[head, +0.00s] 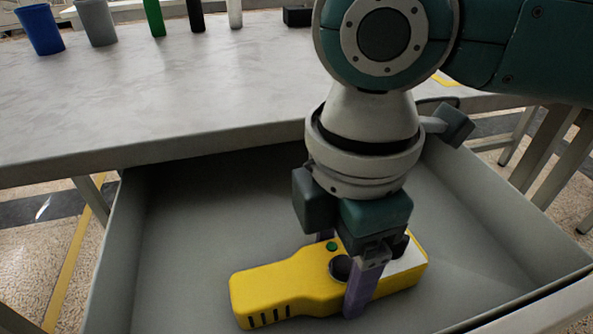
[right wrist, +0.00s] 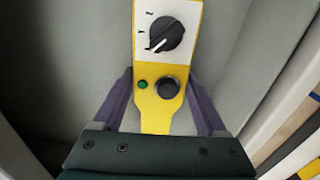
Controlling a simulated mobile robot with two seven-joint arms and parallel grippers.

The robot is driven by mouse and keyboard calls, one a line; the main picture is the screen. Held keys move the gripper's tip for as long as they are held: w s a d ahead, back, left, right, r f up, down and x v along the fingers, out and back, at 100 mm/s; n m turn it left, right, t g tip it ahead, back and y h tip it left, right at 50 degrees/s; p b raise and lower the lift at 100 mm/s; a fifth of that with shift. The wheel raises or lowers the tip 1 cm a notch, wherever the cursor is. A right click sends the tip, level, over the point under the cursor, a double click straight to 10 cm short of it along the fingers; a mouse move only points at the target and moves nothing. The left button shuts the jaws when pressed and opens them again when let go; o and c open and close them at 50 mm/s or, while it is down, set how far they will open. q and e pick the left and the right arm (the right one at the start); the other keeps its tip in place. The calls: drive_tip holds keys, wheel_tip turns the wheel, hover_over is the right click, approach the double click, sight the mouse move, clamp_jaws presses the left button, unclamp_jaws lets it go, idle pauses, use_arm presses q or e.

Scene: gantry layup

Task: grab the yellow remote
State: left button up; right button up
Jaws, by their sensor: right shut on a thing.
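The yellow remote (head: 290,285) lies in a grey open drawer or tray (head: 200,230) below the table. It has a green button, a black knob and a white panel, which show clearly in the right wrist view (right wrist: 158,112). My right gripper (head: 344,275) reaches down into the tray from above. Its purple fingers stand on both sides of the remote's body, and it is shut on the remote. In the right wrist view the fingers (right wrist: 160,105) flank the remote beside the green button. The gripper hides part of the remote's middle in the head view. My left gripper is not in view.
A grey table (head: 170,90) stands behind the tray. On it are a blue cup (head: 41,30), a grey cup (head: 97,22), a green cylinder (head: 154,17) and a black box (head: 298,16). The tray's walls surround the gripper; its floor is otherwise bare.

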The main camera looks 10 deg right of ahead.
clamp_jaws()
